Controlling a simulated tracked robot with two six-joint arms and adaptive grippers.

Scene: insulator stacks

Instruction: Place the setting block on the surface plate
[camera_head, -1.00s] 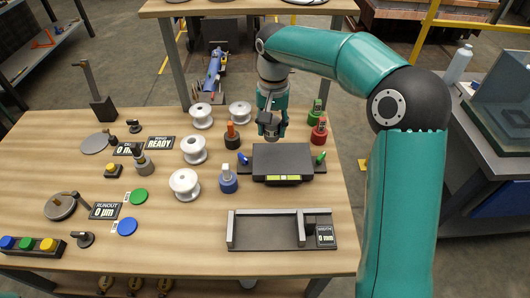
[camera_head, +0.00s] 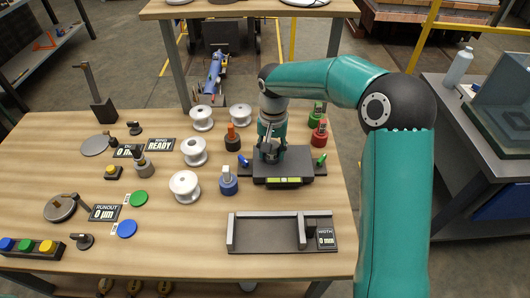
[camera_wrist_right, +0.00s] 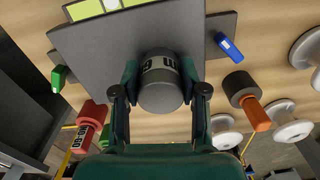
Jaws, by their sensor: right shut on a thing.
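The surface plate (camera_head: 305,163) is a dark grey slab at the right middle of the table, with a yellow-green strip on its front edge. It also fills the upper middle of the right wrist view (camera_wrist_right: 100,50). My right gripper (camera_head: 268,153) is over the left part of the plate. In the wrist view its fingers are shut on a grey cylinder (camera_wrist_right: 160,88) with a white label, seemingly the setting block. The cylinder overlaps the plate in that view; I cannot tell whether it touches it. My left gripper is out of view.
Orange-topped (camera_head: 232,138) and blue (camera_head: 228,181) pieces stand left of the plate. Red (camera_head: 319,132) and green (camera_head: 315,113) ones stand at its back right. Several white spools (camera_head: 185,185) stand further left. A grey fixture (camera_head: 265,240) lies in front.

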